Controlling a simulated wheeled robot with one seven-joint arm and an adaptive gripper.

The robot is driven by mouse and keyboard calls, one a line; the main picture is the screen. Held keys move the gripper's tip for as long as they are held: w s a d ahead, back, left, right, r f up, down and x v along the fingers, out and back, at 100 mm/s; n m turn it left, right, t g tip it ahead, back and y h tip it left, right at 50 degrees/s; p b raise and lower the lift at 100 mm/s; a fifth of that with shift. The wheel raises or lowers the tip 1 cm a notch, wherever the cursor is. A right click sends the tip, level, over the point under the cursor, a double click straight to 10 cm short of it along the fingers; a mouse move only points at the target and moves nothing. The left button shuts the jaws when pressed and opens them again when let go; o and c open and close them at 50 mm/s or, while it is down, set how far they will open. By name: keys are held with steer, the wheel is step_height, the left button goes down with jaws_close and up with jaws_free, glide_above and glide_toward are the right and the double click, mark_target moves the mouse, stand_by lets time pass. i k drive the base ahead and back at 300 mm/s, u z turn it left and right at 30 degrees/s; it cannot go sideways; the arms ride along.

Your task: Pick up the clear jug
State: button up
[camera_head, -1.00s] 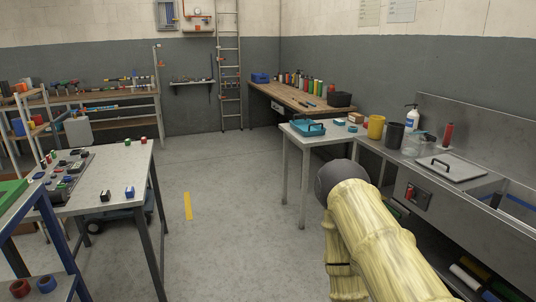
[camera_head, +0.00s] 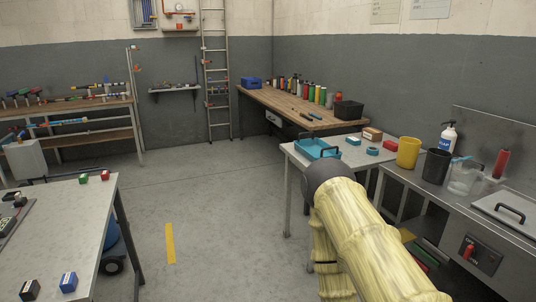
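The clear jug (camera_head: 464,178) is a see-through vessel on the steel counter at the right, between a dark grey cup and a red cylinder. It stands upright, and a bit of light blue shows at its rim. My arm, in a pale yellow cover, reaches up from the lower right and ends in a dark round part left of the counter. My gripper's fingers cannot be seen. The arm is well apart from the jug, to its left and nearer to me.
On the steel counter (camera_head: 408,181) a yellow cup (camera_head: 408,152), a dark grey cup (camera_head: 436,166), a white pump bottle (camera_head: 447,137) and a red cylinder (camera_head: 501,164) stand around the jug. A table with a teal tray (camera_head: 316,149) adjoins it. Open floor (camera_head: 205,215) lies left of my arm.

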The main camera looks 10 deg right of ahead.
mark_target(464, 173)
steer(key=i, duration=3.1)
steer(key=z, duration=1.25)
